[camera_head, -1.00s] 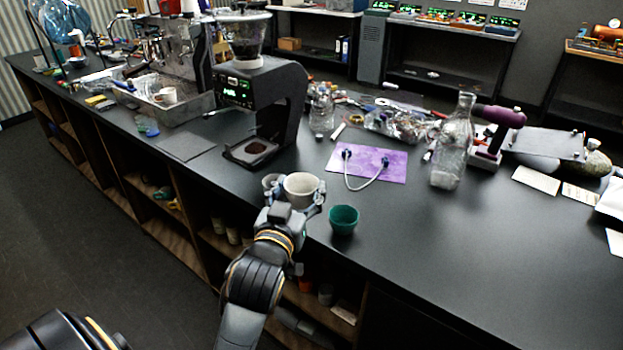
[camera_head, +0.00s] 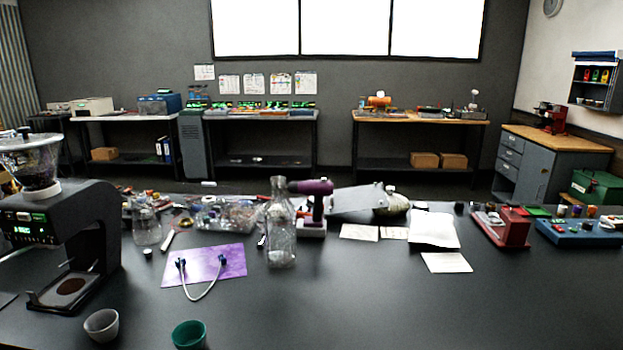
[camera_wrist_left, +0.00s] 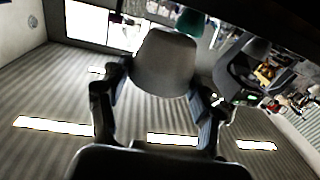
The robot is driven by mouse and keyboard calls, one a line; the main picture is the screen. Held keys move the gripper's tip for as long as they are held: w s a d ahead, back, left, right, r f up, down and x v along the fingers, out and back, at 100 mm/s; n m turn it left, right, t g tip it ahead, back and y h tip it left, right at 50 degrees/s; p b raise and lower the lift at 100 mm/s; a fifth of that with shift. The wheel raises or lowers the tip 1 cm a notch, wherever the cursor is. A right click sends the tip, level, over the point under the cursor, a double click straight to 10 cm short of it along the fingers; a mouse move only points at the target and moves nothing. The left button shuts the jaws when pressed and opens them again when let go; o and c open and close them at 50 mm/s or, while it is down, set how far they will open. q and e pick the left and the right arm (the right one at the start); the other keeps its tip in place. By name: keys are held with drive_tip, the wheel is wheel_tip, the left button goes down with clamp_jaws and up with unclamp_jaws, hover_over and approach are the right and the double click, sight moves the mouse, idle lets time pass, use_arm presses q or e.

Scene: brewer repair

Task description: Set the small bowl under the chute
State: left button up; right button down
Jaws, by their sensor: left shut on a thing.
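The dark grinder (camera_head: 95,225), with its clear hopper, stands at the left in the head view. Its low front platform (camera_head: 72,286) holds no bowl. A small grey bowl (camera_head: 101,325) stands on the counter in front of it. A green bowl (camera_head: 189,335) stands to its right at the bottom edge. In the left wrist view my left gripper (camera_wrist_left: 160,80) is shut on a pale grey bowl (camera_wrist_left: 163,60), its fingers on both sides. The green bowl (camera_wrist_left: 190,22) and the grinder (camera_wrist_left: 240,75) show beyond it. Neither gripper shows in the head view.
A purple mat (camera_head: 215,265) with a cable lies right of the grinder. A glass bottle (camera_head: 281,230) and a purple tool (camera_head: 314,205) stand behind it. Papers (camera_head: 433,230) and a red device (camera_head: 503,228) are farther right. The front right of the counter (camera_head: 420,315) is clear.

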use_arm(q)
drive_tip(key=shift+s+d+f, duration=0.1)
drive_tip(key=shift+s+d, duration=0.15)
drive_tip(key=shift+s, duration=0.1)
drive_tip(key=shift+w, duration=0.1)
idle(0.3)
drive_tip(key=w+a+r+n+y, duration=0.3)
drive_tip(key=w+a+r+y, duration=0.2)
drive_tip(key=w+a+r, duration=0.6)
drive_tip(key=shift+w+a+g, duration=0.2)
drive_tip(key=shift+a+g, duration=0.2)
drive_tip(key=shift+a, duration=0.05)
